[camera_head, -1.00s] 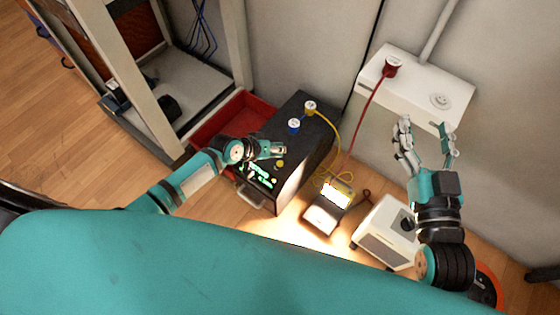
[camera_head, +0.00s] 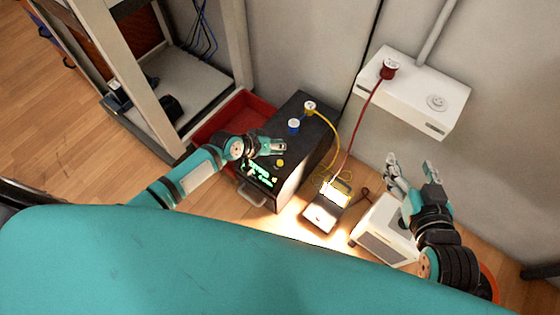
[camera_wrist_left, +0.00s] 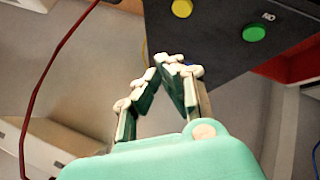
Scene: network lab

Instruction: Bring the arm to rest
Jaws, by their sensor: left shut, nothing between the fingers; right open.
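My right gripper (camera_head: 408,168) is open and empty in the head view. It is at the right, below the white wall box and over the far side of a white device. My left gripper (camera_head: 277,147) is shut and empty, in front of the black box's upper side near its yellow button. In the left wrist view the left gripper's fingertips (camera_wrist_left: 172,62) meet at a point, with nothing between them. The lower part of the right arm is hidden behind my teal body.
A black box (camera_head: 306,122) with blue and yellow plugs stands at the centre, beside a red bin (camera_head: 212,127). A lit meter (camera_head: 333,194) and the white device (camera_head: 384,232) stand right of it. A white wall box (camera_head: 426,99) carries a red plug (camera_head: 389,68). A rack (camera_head: 188,88) stands left.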

